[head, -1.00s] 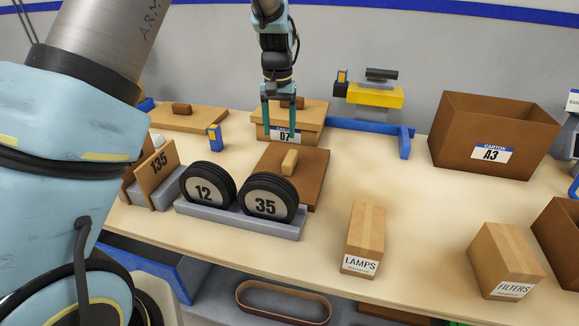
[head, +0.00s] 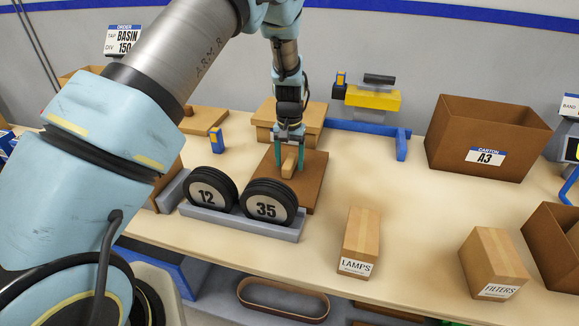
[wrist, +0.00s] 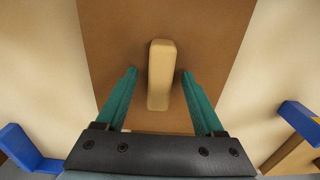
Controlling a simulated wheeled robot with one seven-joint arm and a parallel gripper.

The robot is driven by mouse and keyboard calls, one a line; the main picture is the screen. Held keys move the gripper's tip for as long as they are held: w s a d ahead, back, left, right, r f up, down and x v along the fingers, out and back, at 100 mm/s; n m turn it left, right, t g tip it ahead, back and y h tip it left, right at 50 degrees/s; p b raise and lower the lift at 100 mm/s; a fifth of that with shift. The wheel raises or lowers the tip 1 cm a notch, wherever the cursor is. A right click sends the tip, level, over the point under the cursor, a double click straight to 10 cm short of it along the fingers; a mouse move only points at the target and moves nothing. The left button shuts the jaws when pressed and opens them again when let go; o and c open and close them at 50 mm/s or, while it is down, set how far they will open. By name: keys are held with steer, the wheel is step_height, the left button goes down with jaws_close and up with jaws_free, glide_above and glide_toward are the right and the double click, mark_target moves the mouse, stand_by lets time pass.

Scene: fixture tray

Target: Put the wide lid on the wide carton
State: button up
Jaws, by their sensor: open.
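A flat brown lid (head: 307,190) with a pale wooden grip block lies on the table behind the two black wheels; it looks like the wide lid. It fills the middle of the wrist view (wrist: 218,30). My gripper (head: 289,165) is open at this lid, with its teal fingers on either side of the grip block, apart from it in the wrist view (wrist: 159,74). The open brown carton marked A3 (head: 450,143), which looks like the wide carton, stands at the back right with no lid on it.
Wheels 12 (head: 208,190) and 35 (head: 268,205) sit in a grey rack in front of the lid. A tan lidded box (head: 262,117) is behind it. A blue bracket (head: 402,146) stands between lid and carton. LAMPS (head: 361,240) and FILTERS (head: 492,260) boxes are at front right.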

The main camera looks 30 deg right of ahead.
steer(key=shift+f, duration=0.4)
jaws_close()
stand_by(0.4)
